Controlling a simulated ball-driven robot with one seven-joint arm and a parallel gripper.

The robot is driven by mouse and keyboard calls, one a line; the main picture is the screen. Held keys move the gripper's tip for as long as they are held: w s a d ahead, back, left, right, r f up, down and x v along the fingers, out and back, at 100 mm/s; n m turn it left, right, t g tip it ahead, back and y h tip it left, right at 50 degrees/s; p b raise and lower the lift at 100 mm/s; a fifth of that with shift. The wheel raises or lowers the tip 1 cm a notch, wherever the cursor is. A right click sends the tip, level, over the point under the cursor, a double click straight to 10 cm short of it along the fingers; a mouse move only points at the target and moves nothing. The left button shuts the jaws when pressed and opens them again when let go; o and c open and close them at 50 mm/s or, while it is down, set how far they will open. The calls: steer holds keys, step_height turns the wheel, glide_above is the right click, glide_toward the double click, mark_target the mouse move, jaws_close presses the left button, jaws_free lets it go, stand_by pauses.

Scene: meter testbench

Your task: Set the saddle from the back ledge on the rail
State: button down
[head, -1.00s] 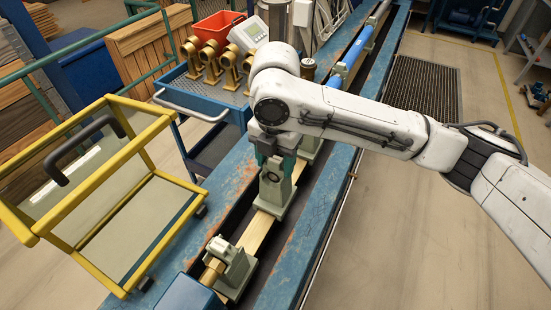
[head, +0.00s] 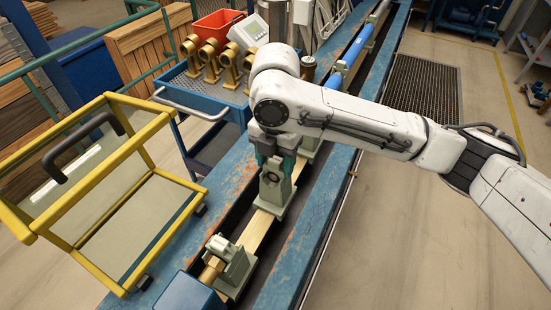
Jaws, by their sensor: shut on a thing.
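The saddle (head: 274,192) is a grey-green block with a round opening in its upright face. It is upright, with its base at the wooden-coloured rail (head: 254,236) in the bench trough; I cannot tell whether it bears fully on it. My gripper (head: 276,163), with green fingers, points down and is shut on the saddle's top. My arm comes in from the right and hides part of the rail behind. The back ledge cannot be made out.
A similar grey-green fixture (head: 233,263) stands nearer on the rail. The blue bench walls (head: 318,215) run along both sides. A blue cart (head: 222,92) with brass meter bodies (head: 208,58) and a yellow-framed guard (head: 100,190) stand to the left.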

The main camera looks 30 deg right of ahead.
steer(key=shift+c, duration=1.2)
jaws_free()
step_height(320, 180, up, 9)
steer(key=p, duration=0.8)
